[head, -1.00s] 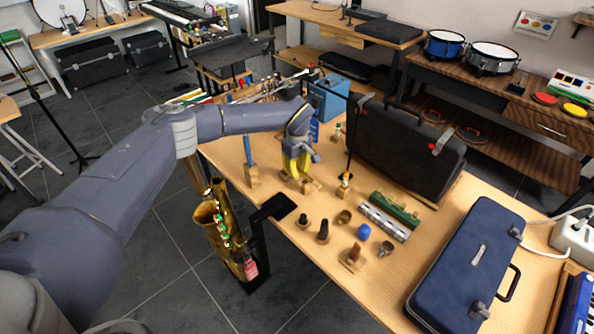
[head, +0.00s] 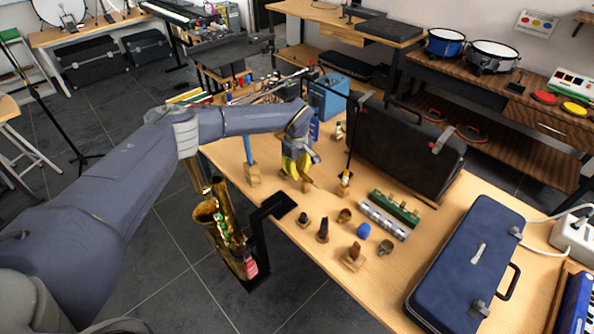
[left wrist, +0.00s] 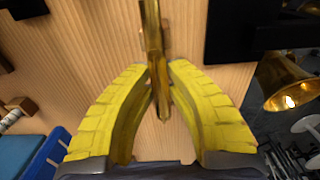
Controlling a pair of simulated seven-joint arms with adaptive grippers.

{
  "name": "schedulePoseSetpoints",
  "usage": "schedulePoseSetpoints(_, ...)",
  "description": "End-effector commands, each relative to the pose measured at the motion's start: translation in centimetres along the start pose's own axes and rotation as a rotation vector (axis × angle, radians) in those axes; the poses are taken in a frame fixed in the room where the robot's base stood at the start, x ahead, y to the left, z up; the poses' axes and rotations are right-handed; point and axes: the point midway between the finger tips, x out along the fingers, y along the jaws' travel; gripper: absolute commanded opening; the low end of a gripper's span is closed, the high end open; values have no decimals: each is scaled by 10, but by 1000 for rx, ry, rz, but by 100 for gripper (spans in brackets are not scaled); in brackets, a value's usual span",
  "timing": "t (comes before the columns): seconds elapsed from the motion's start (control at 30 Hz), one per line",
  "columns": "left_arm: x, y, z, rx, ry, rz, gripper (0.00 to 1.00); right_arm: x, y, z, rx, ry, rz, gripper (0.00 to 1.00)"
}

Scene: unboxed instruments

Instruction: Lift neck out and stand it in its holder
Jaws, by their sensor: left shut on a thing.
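In the left wrist view, a brass-coloured neck (left wrist: 154,50) runs down between the yellow fingers of my left gripper (left wrist: 155,95). The fingers are shut on it, and its lower end shows between them. In the head view my left gripper (head: 296,168) points down low over the table, and I cannot make out the neck there. A small wooden block (head: 308,187), perhaps the holder, sits by the fingertips. In the wrist view a brown block shows partly behind the neck, and I cannot tell whether they touch. My right gripper is not in view.
A brass saxophone (head: 224,228) stands at the table's front edge beside a black bracket (head: 262,217). Mouthpieces and small parts lie right of the gripper. A black case (head: 405,140) stands behind, and a blue case (head: 468,262) lies at the right. A blue rod (head: 248,150) stands left.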

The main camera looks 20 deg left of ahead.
Motion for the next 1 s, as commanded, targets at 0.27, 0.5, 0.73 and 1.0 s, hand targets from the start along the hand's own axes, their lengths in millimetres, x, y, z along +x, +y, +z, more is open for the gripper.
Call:
schedulePoseSetpoints(0.27, 0, 0, 0, 0, 0, 0, 0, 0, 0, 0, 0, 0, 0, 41)
schedulePoseSetpoints(0.5, 0, 0, 0, 0, 0, 0, 17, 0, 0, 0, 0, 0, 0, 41)
schedulePoseSetpoints(0.73, 0, 0, 0, -1, 0, 0, 40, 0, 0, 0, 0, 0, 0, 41)
schedulePoseSetpoints(1.0, -2, 0, 0, -1, 1, 0, 40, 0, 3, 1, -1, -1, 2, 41)
